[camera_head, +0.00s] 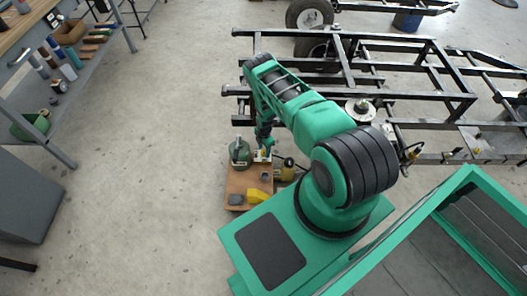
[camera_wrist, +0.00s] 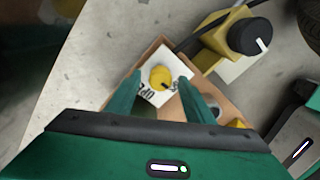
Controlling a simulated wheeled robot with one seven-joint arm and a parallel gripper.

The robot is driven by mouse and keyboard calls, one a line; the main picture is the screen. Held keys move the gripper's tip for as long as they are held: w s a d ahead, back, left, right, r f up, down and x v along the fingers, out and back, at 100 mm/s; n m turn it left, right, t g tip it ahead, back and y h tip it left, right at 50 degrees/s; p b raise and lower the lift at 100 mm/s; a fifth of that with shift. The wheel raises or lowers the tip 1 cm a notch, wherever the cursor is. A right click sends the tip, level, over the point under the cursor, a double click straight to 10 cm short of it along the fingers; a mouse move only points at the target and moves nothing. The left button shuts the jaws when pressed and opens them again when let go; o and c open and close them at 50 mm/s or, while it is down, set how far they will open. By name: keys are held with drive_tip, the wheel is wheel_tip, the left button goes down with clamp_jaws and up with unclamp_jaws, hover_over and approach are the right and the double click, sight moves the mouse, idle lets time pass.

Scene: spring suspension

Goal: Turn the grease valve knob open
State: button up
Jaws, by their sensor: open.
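The yellow round knob (camera_wrist: 161,77) sits on a white plate (camera_wrist: 180,65) with dark lettering, partly hidden by my fingers, in the wrist view. In the head view the plate area (camera_head: 259,157) is small, on a brown board (camera_head: 236,184). My gripper (camera_wrist: 160,80) is open, with one green finger on each side of the knob in the picture. I cannot tell whether the fingers touch it or are still above it. In the head view my gripper (camera_head: 264,138) points down over the board.
A yellow unit with a black knob (camera_wrist: 249,37) stands close by at the upper right of the wrist view. A green round container (camera_head: 240,152) and a yellow block (camera_head: 258,196) are on the board. A black frame (camera_head: 425,95) lies behind; open floor is left.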

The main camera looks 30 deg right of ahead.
drive_tip(key=shift+f, duration=0.1)
drive_tip(key=c, duration=1)
drive_tip(key=shift+c, duration=0.2)
